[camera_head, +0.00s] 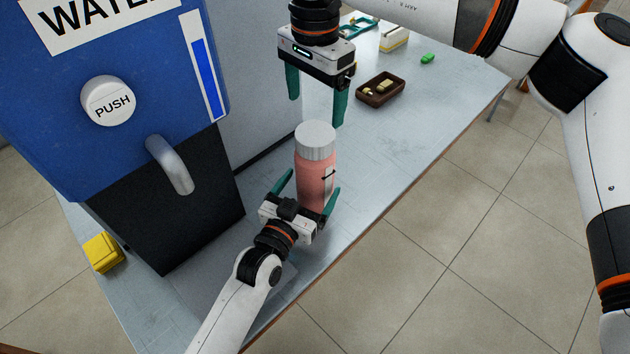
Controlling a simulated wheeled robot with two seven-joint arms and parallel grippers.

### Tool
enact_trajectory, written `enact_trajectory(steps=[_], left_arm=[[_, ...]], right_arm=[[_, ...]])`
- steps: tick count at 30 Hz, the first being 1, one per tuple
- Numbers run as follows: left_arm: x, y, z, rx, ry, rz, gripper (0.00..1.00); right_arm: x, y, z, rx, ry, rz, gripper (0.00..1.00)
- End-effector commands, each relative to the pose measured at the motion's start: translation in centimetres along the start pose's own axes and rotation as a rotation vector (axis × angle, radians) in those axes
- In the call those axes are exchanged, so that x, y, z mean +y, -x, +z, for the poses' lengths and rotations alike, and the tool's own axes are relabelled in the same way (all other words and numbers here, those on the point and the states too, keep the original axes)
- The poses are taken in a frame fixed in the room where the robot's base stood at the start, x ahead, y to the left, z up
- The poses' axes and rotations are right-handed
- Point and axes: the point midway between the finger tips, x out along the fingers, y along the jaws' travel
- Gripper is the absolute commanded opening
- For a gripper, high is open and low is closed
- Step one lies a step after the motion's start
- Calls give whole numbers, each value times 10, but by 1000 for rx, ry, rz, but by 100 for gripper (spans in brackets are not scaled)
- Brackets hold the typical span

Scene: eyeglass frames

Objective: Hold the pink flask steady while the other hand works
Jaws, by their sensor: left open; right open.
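The pink flask (314,186) stands upright on the table near its front edge, with a grey ribbed cap (315,140) on top. My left gripper (307,191) is open, with one green finger on each side of the flask's lower body. I cannot tell whether either finger touches it. My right gripper (317,105) is open and empty, pointing down above and behind the cap, apart from it.
A blue water dispenser (130,130) with a push button (108,101) and spout (169,165) stands left of the flask. A yellow block (103,253) lies at lower left. A brown tray (381,91) and a green item (428,58) lie farther back. The table (420,110) is clear right of the flask.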

Motion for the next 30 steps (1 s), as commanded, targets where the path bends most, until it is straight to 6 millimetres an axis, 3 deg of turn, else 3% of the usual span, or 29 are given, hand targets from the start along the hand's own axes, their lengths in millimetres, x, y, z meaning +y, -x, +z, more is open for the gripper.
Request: enact_trajectory(steps=[6, 17, 30], left_arm=[[0, -24, 0, 0, -1, 0, 93], [0, -30, 0, 1, -1, 0, 93], [0, -29, 0, 1, -1, 0, 24]], right_arm=[[0, 0, 0, 0, 0, 0, 84], [0, 0, 0, 0, 0, 0, 84], [0, 0, 0, 0, 0, 0, 84]])
